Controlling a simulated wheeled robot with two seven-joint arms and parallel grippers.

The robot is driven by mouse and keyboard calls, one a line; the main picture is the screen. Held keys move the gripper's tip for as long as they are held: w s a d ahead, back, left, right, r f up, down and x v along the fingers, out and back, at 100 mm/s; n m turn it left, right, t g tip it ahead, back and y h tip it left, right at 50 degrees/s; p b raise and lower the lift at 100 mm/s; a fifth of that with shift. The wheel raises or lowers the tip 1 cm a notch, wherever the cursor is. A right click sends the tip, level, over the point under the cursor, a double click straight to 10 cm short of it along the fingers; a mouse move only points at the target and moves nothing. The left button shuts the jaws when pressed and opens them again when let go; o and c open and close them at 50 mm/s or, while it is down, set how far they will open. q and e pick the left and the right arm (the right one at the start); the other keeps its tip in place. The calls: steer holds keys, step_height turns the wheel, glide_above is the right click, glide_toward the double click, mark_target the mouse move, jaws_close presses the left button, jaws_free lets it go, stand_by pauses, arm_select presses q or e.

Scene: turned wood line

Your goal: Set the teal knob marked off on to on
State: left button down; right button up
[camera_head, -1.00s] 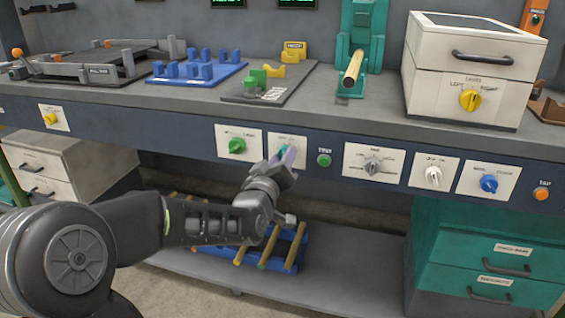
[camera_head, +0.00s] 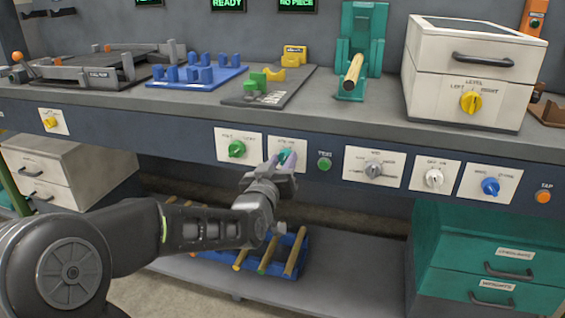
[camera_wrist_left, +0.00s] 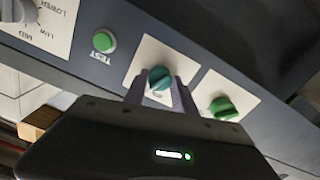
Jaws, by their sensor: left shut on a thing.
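The teal knob (camera_head: 287,154) sits on a white plate in the dark front panel of the bench. In the left wrist view the teal knob (camera_wrist_left: 160,77) shows between the two fingertips. My left gripper (camera_head: 282,161) is at the knob and shut on it; its fingers (camera_wrist_left: 160,88) lie on either side. The plate's lettering (camera_head: 287,142) is too small to read, and the gripper hides its lower part. My right gripper is not in view.
A green knob (camera_head: 237,149) is just left of the teal one, and a green TEST button (camera_head: 324,163) just right. Farther right are a grey knob (camera_head: 374,170), a white knob (camera_head: 433,177) and a blue knob (camera_head: 490,186). A blue rack (camera_head: 290,266) with wooden rods is below.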

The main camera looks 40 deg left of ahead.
arm_select(q)
steer(key=c, duration=1)
jaws_free()
steer(key=p+v, duration=0.1)
steer(key=v, duration=0.6)
steer(key=shift+s+d, duration=0.15)
steer(key=shift+s, duration=0.25)
steer(key=shift+f, duration=0.15)
